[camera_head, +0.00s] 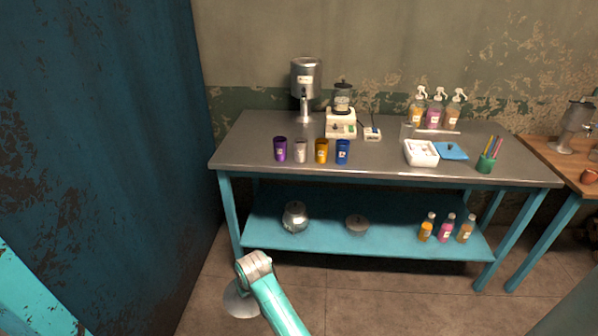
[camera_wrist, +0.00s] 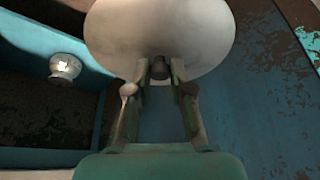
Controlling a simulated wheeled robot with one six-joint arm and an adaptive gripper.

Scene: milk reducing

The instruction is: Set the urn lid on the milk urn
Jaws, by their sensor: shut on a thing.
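The urn lid (camera_wrist: 160,30) is a broad, pale, round disc with a dark knob (camera_wrist: 160,68). It fills the top middle of the wrist view. My gripper (camera_wrist: 158,88) is shut on the knob, with a finger on each side. In the head view the lid (camera_head: 238,303) is a grey disc low at left, beside my wrist and in front of the table. A silver cylinder on a stand (camera_head: 305,76), which looks like the milk urn, stands at the table's back left. Its label is too small to read, and I cannot see into its top.
Several cups (camera_head: 321,151) line the table's front left. A white machine with a jar (camera_head: 341,122) stands right of the urn. A white box (camera_head: 421,153), bottles and a pen cup fill the right. A silver pot (camera_head: 294,217) sits on the lower shelf. A blue wall (camera_head: 95,120) is left.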

